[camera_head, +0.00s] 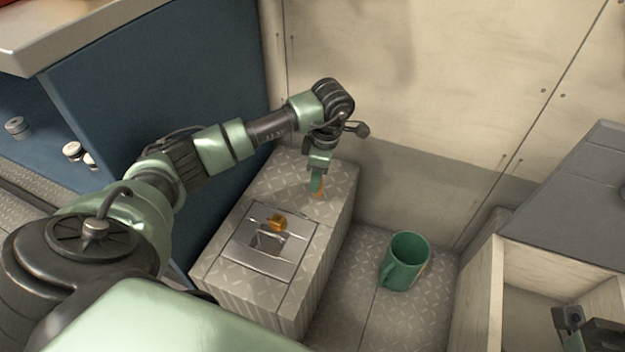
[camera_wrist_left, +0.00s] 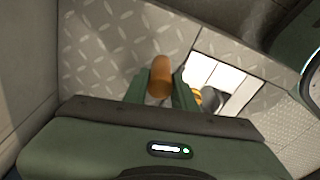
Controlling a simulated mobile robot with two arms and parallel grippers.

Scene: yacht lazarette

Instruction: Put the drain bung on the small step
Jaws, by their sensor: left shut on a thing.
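My left gripper (camera_head: 317,186) is shut on an orange-brown cylinder, which I take to be the drain bung (camera_head: 321,187). The bung shows between the green fingers in the left wrist view (camera_wrist_left: 160,76). The gripper points down over the far part of a grey diamond-plate block, which I take to be the small step (camera_head: 340,180). The bung's lower end is at or just above its top; I cannot tell if they touch. Dark parts (camera_head: 572,322) at the lower right may belong to my right gripper; its fingers are not clear.
A metal plate (camera_head: 285,262) with a handle is set in the block's top, with a small amber thing (camera_head: 277,222) on it. A green mug (camera_head: 404,262) stands on the floor to the right. A wooden box (camera_head: 478,290) is at the lower right. Walls stand behind.

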